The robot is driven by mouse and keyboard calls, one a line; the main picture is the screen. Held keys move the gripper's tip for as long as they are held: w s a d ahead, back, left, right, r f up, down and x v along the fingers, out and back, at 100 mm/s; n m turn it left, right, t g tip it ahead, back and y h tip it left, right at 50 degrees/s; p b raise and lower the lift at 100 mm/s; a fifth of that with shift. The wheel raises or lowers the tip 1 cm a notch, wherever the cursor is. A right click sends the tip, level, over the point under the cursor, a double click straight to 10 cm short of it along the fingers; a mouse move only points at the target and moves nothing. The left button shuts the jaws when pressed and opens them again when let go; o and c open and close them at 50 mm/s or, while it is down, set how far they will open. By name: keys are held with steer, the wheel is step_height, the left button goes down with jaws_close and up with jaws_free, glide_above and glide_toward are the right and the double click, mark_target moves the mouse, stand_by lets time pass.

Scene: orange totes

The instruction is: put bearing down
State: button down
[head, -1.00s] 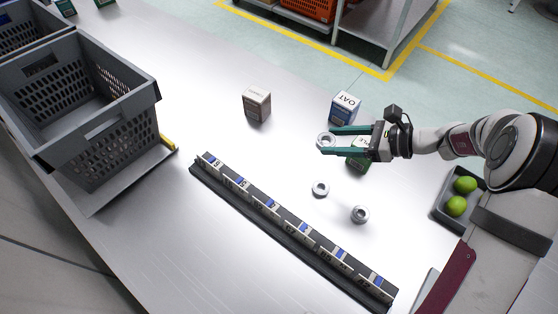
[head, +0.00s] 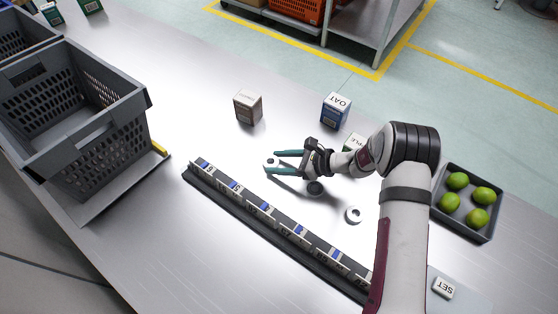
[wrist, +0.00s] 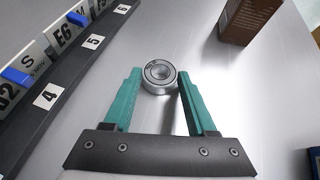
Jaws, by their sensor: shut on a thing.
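My gripper (head: 271,161) is shut on a silver ring-shaped bearing (wrist: 160,86), held between the tips of its green fingers. In the wrist view the bearing stands between the two fingertips, its round face and bore showing; I cannot tell whether it touches the table. In the head view the gripper reaches left over the table, a short way above the dark labelled strip (head: 270,225).
A grey crate (head: 120,135) stands at left. A tray (head: 437,222) with green fruit is at right.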

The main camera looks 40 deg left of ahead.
steer(key=shift+c, duration=1)
jaws_free()
steer(key=shift+f, duration=0.1)
